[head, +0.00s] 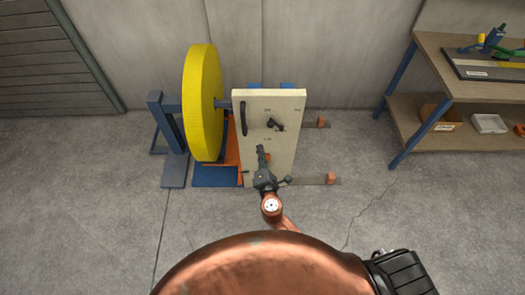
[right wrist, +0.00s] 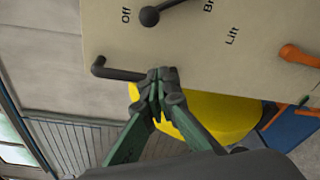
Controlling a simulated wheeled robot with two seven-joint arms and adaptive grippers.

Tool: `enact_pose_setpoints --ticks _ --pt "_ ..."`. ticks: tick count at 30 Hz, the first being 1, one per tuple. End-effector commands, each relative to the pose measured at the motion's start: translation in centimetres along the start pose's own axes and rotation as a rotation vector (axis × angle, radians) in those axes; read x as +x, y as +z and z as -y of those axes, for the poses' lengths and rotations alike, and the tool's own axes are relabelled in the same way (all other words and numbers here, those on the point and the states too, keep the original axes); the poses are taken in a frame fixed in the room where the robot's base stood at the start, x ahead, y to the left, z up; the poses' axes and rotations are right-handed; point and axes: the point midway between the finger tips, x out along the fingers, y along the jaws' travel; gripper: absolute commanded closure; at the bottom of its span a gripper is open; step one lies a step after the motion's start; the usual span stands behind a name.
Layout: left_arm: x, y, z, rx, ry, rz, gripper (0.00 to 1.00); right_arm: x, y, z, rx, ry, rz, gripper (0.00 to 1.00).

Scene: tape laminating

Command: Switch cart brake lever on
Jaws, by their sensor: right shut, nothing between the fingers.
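The cart's pale control panel (head: 285,101) stands upright in the middle of the head view. The dark brake lever (head: 277,125) sits on its upper half. In the right wrist view the lever's round knob (right wrist: 149,17) lies beside the "Off" label, and a label starting "Br" is partly cut off. My right gripper (head: 261,149) is shut and empty in front of the panel, below the brake lever. In the right wrist view its fingertips (right wrist: 160,77) overlap one end of the panel's black handle (right wrist: 115,71); contact cannot be told. My left gripper is not in view.
A black grab handle (head: 243,119) is on the panel's left edge. An orange lever (right wrist: 298,55) is near the "Lift" label. A large yellow roll (head: 203,103) stands left of the panel. A workbench (head: 440,62) stands at the right, with open floor between.

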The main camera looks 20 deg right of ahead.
Motion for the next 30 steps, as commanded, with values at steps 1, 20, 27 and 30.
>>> enact_pose_setpoints --ticks 1,20,27,30 --pt "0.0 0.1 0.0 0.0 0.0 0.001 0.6 1.2 0.0 -0.1 -0.001 0.001 0.001 1.0" --pt "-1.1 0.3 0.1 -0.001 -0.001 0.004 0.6 7.6 3.7 -0.1 0.0 0.0 0.0 1.0" --pt "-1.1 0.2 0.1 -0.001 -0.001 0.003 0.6 7.6 3.9 0.0 0.001 -0.001 -0.001 1.0" --pt "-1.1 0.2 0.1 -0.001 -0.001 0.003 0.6 7.6 3.9 0.0 0.001 -0.001 0.0 1.0"
